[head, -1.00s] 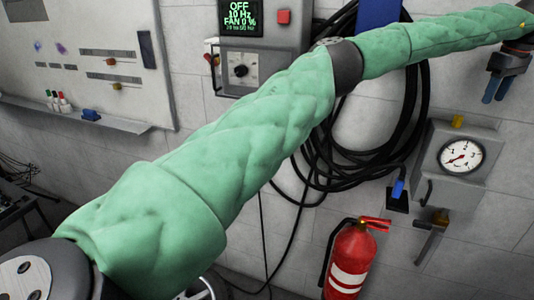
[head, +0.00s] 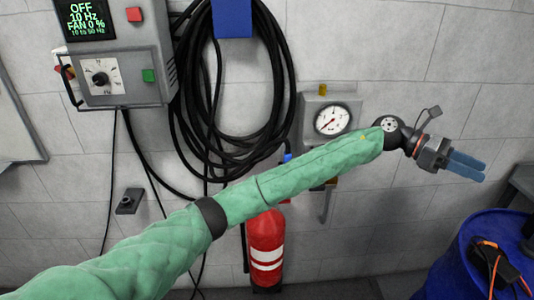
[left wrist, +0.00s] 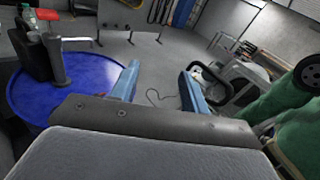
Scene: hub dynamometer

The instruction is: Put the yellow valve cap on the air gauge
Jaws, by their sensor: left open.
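The air gauge (head: 332,119) is a grey wall box with a round white dial and a red needle. A small yellow piece (head: 322,89) stands on its top edge; I cannot tell whether it is the valve cap. My left gripper (head: 472,166) is to the right of the gauge and a little lower, with blue fingers. It points right, away from the gauge. In the left wrist view its fingers (left wrist: 160,84) are apart with nothing between them. My left forearm hides the lower part of the gauge box. My right gripper is not in view.
A blue drum (head: 452,262) stands at the lower right, with a black and orange item (head: 497,268) on it. A red fire extinguisher (head: 266,242) is below my forearm. Black hose coils (head: 205,110) and a control box (head: 120,52) are on the wall at left.

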